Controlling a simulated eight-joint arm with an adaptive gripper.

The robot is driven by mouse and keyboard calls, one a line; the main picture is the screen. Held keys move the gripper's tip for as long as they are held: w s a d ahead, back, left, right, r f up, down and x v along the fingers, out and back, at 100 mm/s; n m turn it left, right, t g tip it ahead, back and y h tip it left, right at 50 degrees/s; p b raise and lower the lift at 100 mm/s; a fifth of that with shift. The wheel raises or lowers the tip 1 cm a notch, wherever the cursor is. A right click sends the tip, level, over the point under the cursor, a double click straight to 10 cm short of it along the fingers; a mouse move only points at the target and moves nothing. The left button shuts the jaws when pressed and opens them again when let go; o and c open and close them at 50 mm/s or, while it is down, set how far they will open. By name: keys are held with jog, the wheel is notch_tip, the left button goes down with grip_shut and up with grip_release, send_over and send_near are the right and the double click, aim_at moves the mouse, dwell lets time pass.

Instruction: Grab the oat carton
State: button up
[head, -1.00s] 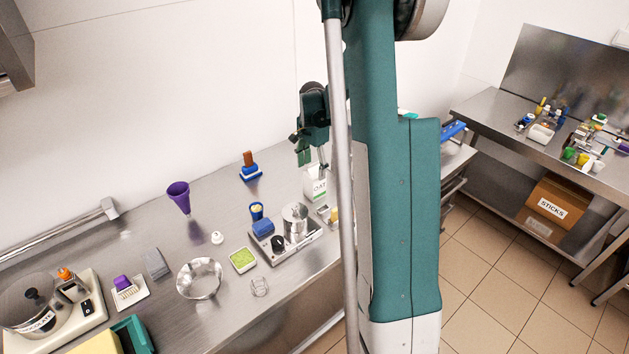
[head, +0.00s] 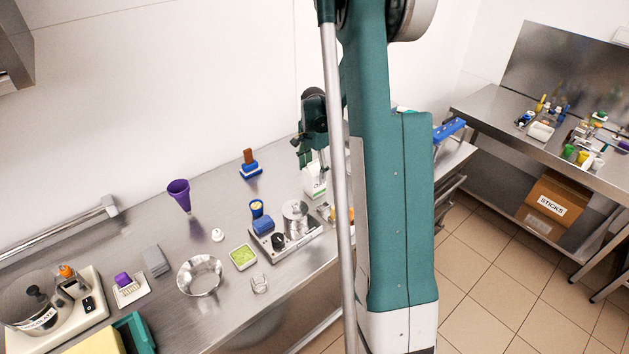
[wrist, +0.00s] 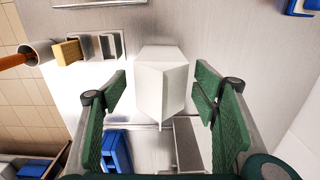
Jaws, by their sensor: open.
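The oat carton (head: 314,186) is a white carton with a gabled top, upright on the steel counter. In the head view my gripper (head: 313,160) is just above it and partly covers its top. In the wrist view the white carton (wrist: 162,85) lies between and slightly beyond the two green fingers of my gripper (wrist: 160,90). Clear gaps show on both sides, so the fingers are open and do not touch it. The silver pole and my arm hide the counter to the carton's right in the head view.
A blue-based brown block (head: 250,165) and a purple cone (head: 179,194) stand to the left. The wall is close behind.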

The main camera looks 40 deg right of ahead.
jog(key=shift+f, duration=0.15)
jog(key=shift+d+f+p, duration=0.15)
jog(key=shift+f+p, duration=0.2)
jog(key=shift+f, duration=2.1)
jog(key=shift+c, duration=0.3)
jog(key=c, duration=1.2)
jog(key=shift+r, duration=0.15)
jog(key=shift+r+b, duration=0.35)
jog(key=shift+r, duration=4.55)
